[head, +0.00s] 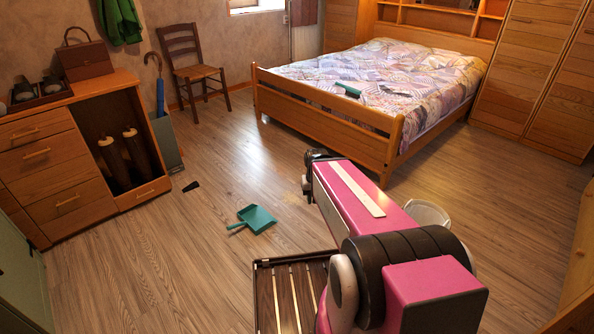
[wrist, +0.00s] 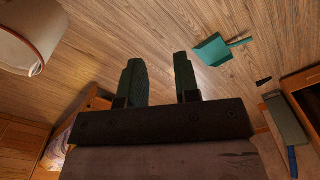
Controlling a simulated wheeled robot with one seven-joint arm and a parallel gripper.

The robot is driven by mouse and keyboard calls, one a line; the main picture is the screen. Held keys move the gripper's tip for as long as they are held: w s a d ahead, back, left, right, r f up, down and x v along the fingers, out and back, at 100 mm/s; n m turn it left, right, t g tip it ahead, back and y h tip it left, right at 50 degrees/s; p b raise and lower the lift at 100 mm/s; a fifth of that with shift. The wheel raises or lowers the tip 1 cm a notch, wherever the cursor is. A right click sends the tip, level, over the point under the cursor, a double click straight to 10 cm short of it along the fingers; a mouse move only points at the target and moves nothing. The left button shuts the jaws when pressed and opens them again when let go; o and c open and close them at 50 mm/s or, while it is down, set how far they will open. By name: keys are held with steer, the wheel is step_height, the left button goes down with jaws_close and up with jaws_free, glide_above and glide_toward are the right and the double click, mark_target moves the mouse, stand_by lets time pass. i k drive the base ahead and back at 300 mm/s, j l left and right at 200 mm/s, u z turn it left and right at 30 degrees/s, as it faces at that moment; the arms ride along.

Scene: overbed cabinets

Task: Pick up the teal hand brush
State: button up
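A small teal object with a pale underside, which looks like the hand brush (head: 347,90), lies on the patterned bedspread near the foot of the bed (head: 330,115). It is too small to make out its bristles. A teal dustpan (head: 258,217) with a handle lies on the wooden floor, and it also shows in the wrist view (wrist: 213,49). My gripper (wrist: 157,65) is open, with nothing between its two dark green fingers. In the head view my gripper end is mostly hidden by my arm, in front of the bed's footboard and apart from the brush.
A thin dark item (head: 388,90) lies on the bed right of the brush. A white bin (head: 428,213) stands behind my arm; a slatted dark rack (head: 262,290) is at the front. A small black object (head: 191,186) lies on the floor. Open floor spreads left of the bed.

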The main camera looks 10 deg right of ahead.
mark_target(350, 92)
steer(key=i+z, duration=0.35)
steer(key=i, duration=2.45)
steer(key=l, duration=0.1)
